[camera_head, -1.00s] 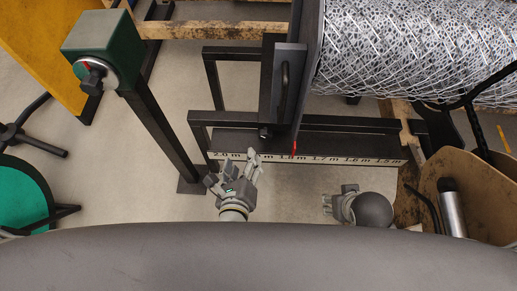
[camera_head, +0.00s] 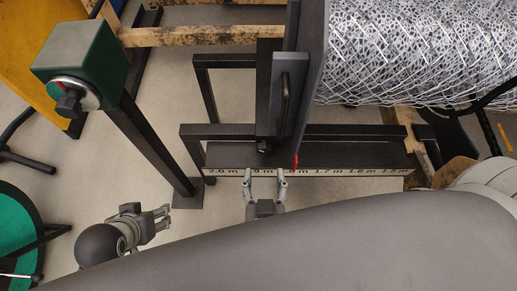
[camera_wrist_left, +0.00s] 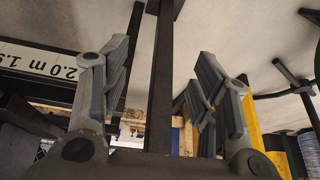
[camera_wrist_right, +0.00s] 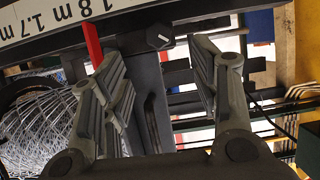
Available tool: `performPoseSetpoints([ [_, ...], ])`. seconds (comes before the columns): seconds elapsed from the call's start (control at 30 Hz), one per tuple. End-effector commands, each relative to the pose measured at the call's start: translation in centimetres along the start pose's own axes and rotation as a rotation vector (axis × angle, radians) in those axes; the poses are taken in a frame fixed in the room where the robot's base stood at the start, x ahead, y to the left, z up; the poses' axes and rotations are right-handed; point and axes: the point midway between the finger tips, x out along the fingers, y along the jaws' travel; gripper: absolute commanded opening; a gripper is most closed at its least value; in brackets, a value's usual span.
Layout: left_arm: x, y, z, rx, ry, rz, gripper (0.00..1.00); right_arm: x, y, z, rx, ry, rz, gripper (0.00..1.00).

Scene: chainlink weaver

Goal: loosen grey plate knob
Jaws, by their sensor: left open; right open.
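The grey plate (camera_head: 298,72) stands upright beside the mesh roll and carries a black handle (camera_head: 286,95). A small dark knob (camera_head: 264,147) sits at the plate's lower end, above the ruler strip. In the right wrist view the knob (camera_wrist_right: 159,37) shows a faceted head just beyond and between the fingertips. My right gripper (camera_head: 265,177) is open and empty, pointing at the plate's lower end, apart from the knob. My left gripper (camera_head: 166,216) is open and empty at lower left. In the left wrist view a black post (camera_wrist_left: 162,85) shows beyond its fingers.
The ruler strip (camera_head: 340,172) with a red pointer (camera_head: 295,161) runs along the black frame. A green box with a dial knob (camera_head: 69,102) tops a black post on the left. The wire mesh roll (camera_head: 410,50) fills the upper right.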

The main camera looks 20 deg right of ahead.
Motion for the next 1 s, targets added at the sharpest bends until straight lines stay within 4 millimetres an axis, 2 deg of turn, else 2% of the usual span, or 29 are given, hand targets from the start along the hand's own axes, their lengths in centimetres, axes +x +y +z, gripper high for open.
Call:
performPoseSetpoints([
  [0.4,0.4,0.3,-2.1,0.006,0.092,0.004,0.55,7.2,0.1,-0.1,-0.001,0.004,0.003,0.55],
  [0.53,0.4,0.3,-2.7,0.007,0.12,0.005,0.55,9.1,0.1,-0.1,-0.001,0.003,0.002,0.55],
  [0.7,0.4,0.4,-3.1,0.008,0.14,0.006,0.55,10.3,0.1,-0.1,-0.001,0.001,0.002,0.55],
  [1.0,0.4,0.4,-3.3,0.009,0.147,0.007,0.55,10.5,0.2,-0.1,-0.001,0.0,0.003,0.55],
])
